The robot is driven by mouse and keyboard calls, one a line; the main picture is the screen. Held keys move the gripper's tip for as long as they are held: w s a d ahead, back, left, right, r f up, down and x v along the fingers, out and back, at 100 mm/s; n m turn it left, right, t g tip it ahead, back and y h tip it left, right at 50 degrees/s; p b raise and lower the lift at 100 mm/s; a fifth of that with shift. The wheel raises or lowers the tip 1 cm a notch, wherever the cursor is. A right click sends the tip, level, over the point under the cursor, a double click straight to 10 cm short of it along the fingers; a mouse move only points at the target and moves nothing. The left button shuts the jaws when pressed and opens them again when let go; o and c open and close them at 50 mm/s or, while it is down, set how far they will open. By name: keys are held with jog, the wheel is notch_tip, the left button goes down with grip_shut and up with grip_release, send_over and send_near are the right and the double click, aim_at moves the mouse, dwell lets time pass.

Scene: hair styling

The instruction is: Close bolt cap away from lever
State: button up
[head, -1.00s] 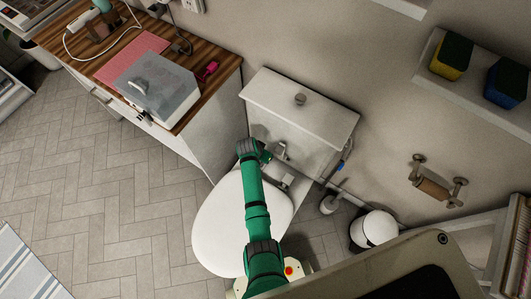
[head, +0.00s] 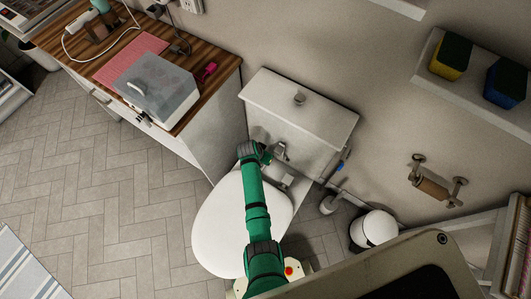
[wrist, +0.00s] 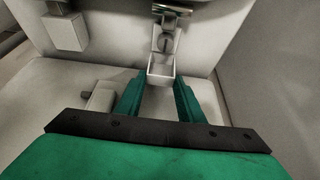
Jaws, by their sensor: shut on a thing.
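The white toilet stands in the middle of the head view, with its lid (head: 225,225) down and its tank (head: 300,108) behind. My green gripper (head: 266,156) is at the back of the lid, in front of the tank. In the wrist view its two fingers (wrist: 159,80) stand on either side of a small white box-like bolt cap (wrist: 161,70), and the gripper is shut on it. The cap's upper part looks raised. A second white block (wrist: 103,96) with a dark pin lies left of the fingers. A metal fitting (wrist: 172,10) is above the cap; I cannot tell if it is the lever.
A wooden-topped cabinet (head: 225,75) with a grey-lidded box (head: 158,85) stands to the left. A white bin (head: 375,229) and a paper-roll holder (head: 432,186) are to the right. The tank's front wall is close to my gripper. The tiled floor (head: 90,190) at left is clear.

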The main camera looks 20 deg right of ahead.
jog(key=shift+s+a+t+h, duration=0.2)
jog(key=shift+a+t+h, duration=0.05)
jog(key=shift+t+h, duration=0.15)
jog(key=a+t+h, duration=0.1)
jog(key=s+a+t+h, duration=0.1)
jog(key=shift+a+f+h, duration=0.15)
jog(key=shift+a+h, duration=0.05)
jog(key=shift+h, duration=0.1)
jog(key=shift+s+a+f+t+h, duration=0.15)
jog(key=shift+s+a+t+h, duration=0.1)
jog(key=shift+t+h, duration=0.3)
jog(key=shift+s+a+f+t+h, duration=0.15)
jog(key=shift+s+a+t+h, duration=0.1)
jog(key=shift+t+h, duration=0.25)
jog(key=o, duration=1.1)
jog(key=shift+c, duration=0.2)
jog(key=shift+h, duration=0.25)
jog(key=shift+s+d, duration=0.1)
jog(key=v, duration=1.1)
jog(key=shift+f, duration=0.1)
